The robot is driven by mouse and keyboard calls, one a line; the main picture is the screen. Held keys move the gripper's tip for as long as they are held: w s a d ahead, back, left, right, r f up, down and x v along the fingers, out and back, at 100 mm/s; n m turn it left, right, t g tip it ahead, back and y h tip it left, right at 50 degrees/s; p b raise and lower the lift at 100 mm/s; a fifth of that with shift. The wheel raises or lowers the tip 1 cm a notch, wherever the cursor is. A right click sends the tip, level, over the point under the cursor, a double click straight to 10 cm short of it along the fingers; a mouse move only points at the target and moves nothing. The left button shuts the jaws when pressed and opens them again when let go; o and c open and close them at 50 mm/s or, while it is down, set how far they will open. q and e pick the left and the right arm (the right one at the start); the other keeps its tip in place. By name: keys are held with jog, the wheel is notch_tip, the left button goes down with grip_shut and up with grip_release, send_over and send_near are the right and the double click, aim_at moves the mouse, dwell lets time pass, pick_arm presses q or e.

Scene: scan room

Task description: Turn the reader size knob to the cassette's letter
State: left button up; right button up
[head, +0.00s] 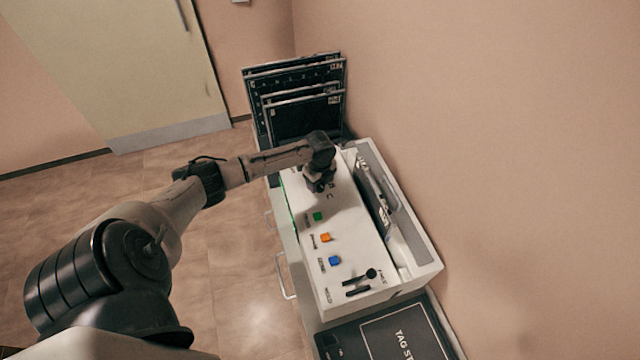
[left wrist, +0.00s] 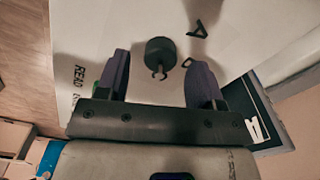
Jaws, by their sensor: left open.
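The white reader (head: 345,235) stands against the wall in the head view. Its dark round size knob (left wrist: 160,52) shows in the left wrist view, with black printed marks around it; I cannot read them surely. In the head view my gripper hides the knob. My left gripper (head: 318,184) is over the far part of the reader's top. It also shows in the left wrist view (left wrist: 160,82), open, its two purple-grey fingers on either side of the knob's near side, with no clear contact. Dark flat cassettes (head: 300,122) stand in a rack behind the reader; no size letter is legible.
Green (head: 319,216), orange (head: 325,238) and blue (head: 335,261) buttons line the reader top, with black levers (head: 371,273) nearer. A recessed slot (head: 400,225) runs along the wall side. A dark tag station (head: 395,335) lies in front. Floor at left is clear.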

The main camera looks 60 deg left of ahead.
pick_arm(q)
jog(key=shift+f, duration=0.8)
jog(key=shift+c, duration=0.2)
jog(key=c, duration=0.9)
